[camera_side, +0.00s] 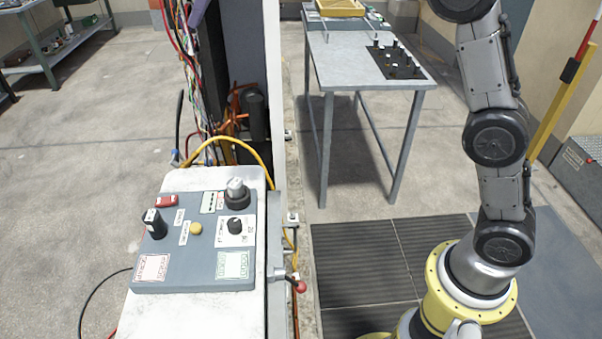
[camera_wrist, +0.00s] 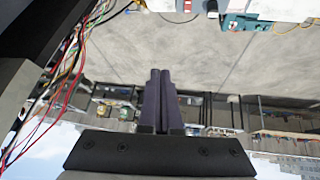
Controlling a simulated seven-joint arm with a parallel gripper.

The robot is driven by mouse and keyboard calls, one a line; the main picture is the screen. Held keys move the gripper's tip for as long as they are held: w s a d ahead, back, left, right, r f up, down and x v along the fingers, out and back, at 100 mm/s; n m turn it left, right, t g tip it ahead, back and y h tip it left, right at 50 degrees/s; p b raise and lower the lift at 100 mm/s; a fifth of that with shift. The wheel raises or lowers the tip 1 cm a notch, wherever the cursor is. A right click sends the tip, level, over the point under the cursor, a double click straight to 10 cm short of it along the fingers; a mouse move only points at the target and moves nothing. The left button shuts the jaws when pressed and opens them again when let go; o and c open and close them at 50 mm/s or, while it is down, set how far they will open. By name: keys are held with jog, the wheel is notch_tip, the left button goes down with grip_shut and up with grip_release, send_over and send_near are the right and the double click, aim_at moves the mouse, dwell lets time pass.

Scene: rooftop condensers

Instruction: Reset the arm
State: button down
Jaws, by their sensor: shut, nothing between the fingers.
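My gripper (camera_wrist: 161,72) shows in the wrist view as two dark purple fingers side by side, shut with nothing between them. The fingers point up the picture toward bare grey floor and touch nothing that I can see. In the side view my arm (camera_side: 497,135) rises from its yellow base at the right and leaves the top edge. A dark purple shape (camera_side: 197,12) at the top of the side view, near the cables, may be my fingers; I cannot tell.
A grey control panel (camera_side: 212,262) with knobs lies on a white cabinet (camera_side: 148,312). Red, white and black cables (camera_side: 180,60) hang by a dark upright post, and cables (camera_wrist: 72,60) also show at left in the wrist view. A grey table (camera_side: 350,65) stands behind.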

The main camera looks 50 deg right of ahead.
jog(key=s+d+m, duration=0.1)
jog(key=s+d, duration=0.2)
jog(key=s, duration=0.5)
jog(key=s+d+m+t+h, duration=0.1)
jog(key=s+d, duration=0.3)
jog(key=s, duration=0.4)
jog(key=s+d+m, duration=0.1)
jog(key=s+d, duration=0.2)
jog(key=s, duration=0.4)
jog(key=s+d+f+m+g+h, duration=0.1)
jog(key=s+d+f+m, duration=0.2)
jog(key=s+f, duration=1.2)
notch_tip(320, 180, down, 3)
jog(key=shift+f+m+h, duration=0.1)
jog(key=shift+m+h, duration=0.2)
jog(key=shift+m, duration=0.2)
